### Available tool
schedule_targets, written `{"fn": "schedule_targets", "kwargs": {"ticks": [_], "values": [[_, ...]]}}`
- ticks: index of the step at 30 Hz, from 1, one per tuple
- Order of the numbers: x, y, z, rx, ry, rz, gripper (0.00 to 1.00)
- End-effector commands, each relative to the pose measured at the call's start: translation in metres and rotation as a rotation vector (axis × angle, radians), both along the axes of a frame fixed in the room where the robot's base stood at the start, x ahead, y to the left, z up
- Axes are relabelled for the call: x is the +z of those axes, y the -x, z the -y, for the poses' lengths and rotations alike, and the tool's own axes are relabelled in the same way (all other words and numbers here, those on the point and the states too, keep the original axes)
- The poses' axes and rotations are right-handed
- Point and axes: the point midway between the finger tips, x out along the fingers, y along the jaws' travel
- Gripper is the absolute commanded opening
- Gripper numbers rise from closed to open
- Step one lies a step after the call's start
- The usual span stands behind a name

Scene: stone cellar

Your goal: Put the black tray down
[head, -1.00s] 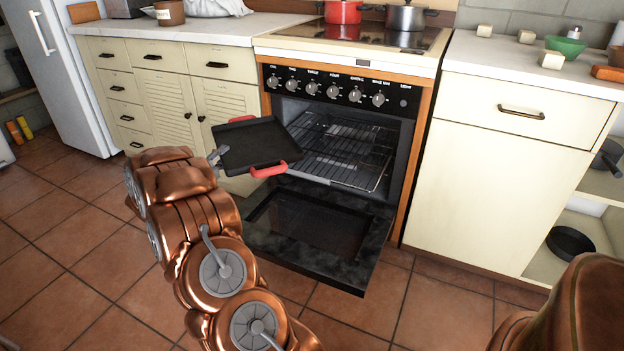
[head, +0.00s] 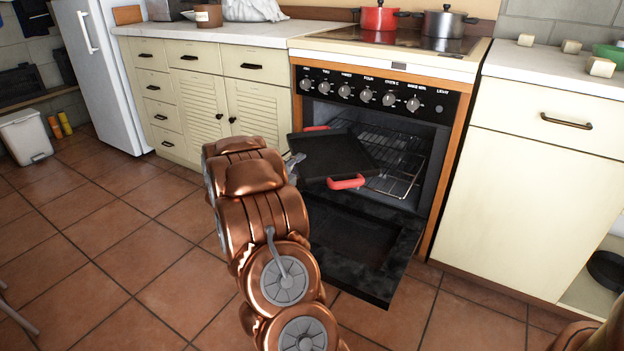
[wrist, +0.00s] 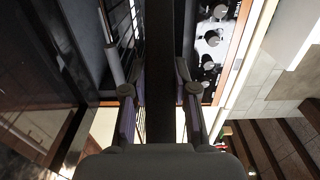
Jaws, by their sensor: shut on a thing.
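The black tray (head: 338,156) has red handles, one at its near edge and one at its far left. In the head view it is held in front of the open oven (head: 440,150), overlapping the oven mouth. My gripper (head: 294,163) is shut on the tray's left edge, mostly hidden behind my copper arm. In the wrist view the tray shows as a dark vertical band (wrist: 161,45) between the fingers of my gripper (wrist: 160,90). The wire rack (head: 405,185) inside the oven is partly hidden by the tray. I cannot tell whether the tray touches the rack.
The oven door (head: 365,255) hangs open and low in front of the oven. A red pot (head: 379,18) and a grey pot (head: 446,24) stand on the hob. Cream cabinets (head: 545,190) flank the oven.

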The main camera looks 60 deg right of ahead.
Motion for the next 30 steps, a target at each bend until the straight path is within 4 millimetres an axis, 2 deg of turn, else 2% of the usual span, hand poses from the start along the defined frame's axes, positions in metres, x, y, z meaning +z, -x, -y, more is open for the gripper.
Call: {"fn": "schedule_targets", "kwargs": {"ticks": [3,9,14,24,30], "values": [[-0.002,0.017,0.011,-0.002,0.003,-0.001,0.00],[-0.002,0.032,0.022,-0.001,0.004,0.000,0.00],[-0.004,0.035,0.024,0.001,0.004,0.000,0.00],[-0.039,0.035,0.023,0.000,0.002,-0.001,0.00],[-0.038,0.035,0.023,0.000,0.003,0.001,0.00]]}}
